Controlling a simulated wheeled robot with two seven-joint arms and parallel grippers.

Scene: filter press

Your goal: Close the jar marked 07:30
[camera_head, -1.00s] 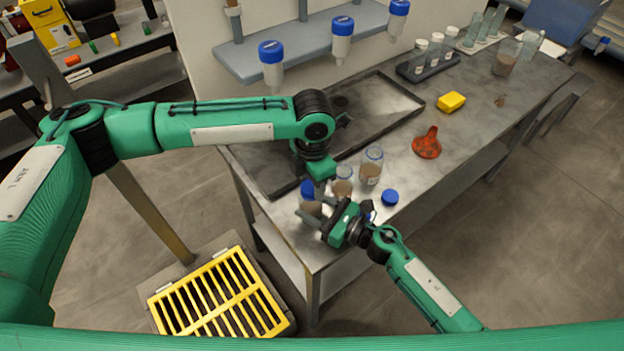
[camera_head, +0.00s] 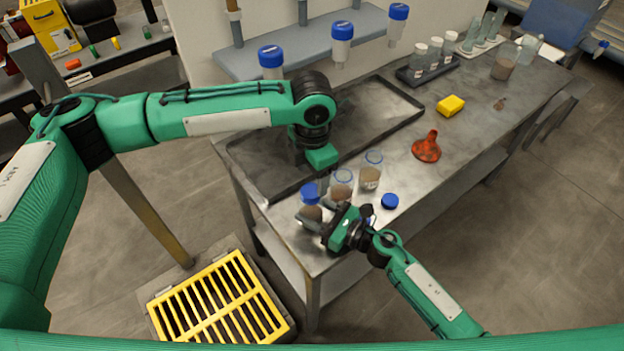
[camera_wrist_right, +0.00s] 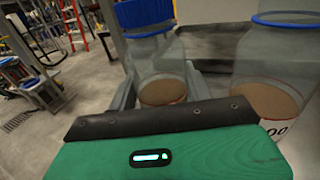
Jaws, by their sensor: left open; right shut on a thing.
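A small clear jar (camera_head: 311,212) of brown matter stands at the table's near corner with a blue cap (camera_head: 309,192) on top. The capped jar also shows in the right wrist view (camera_wrist_right: 158,62), upright between the fingers; I cannot tell how tight the cap is. My right gripper (camera_head: 314,219) is shut on this jar. My left gripper (camera_head: 322,180) is open and empty, just behind and above the cap, apart from it. Two open jars stand beside: a middle one (camera_head: 342,186) and a right one (camera_head: 371,172). No 07:30 mark is legible; one label's end reads "00".
A dark tray (camera_head: 405,92) is behind. Blue-capped tubes (camera_head: 342,38) hang from a rack.

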